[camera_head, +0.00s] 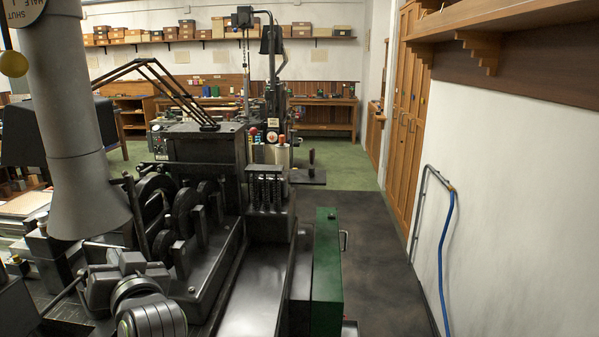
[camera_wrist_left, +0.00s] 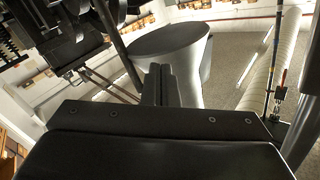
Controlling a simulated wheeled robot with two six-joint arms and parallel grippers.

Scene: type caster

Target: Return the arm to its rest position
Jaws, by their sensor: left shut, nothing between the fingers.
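My left gripper shows in the left wrist view (camera_wrist_left: 158,75) with its two dark fingers together and nothing between them. The fingers point up the picture, in front of a grey, flared round hood (camera_wrist_left: 170,42). In the head view, a grey arm part with a green ring (camera_head: 152,318), likely my left arm, is at the bottom left among the dark machinery. I cannot clearly make out the left fingertips there. My right gripper is in neither view.
A dark casting machine with wheels (camera_head: 185,205) fills the left and middle. A wide grey flared pipe (camera_head: 75,130) hangs at the left. A green box (camera_head: 327,270) stands right of the machine. Dark floor (camera_head: 375,260) is open before the white wall with a blue hose (camera_head: 445,250).

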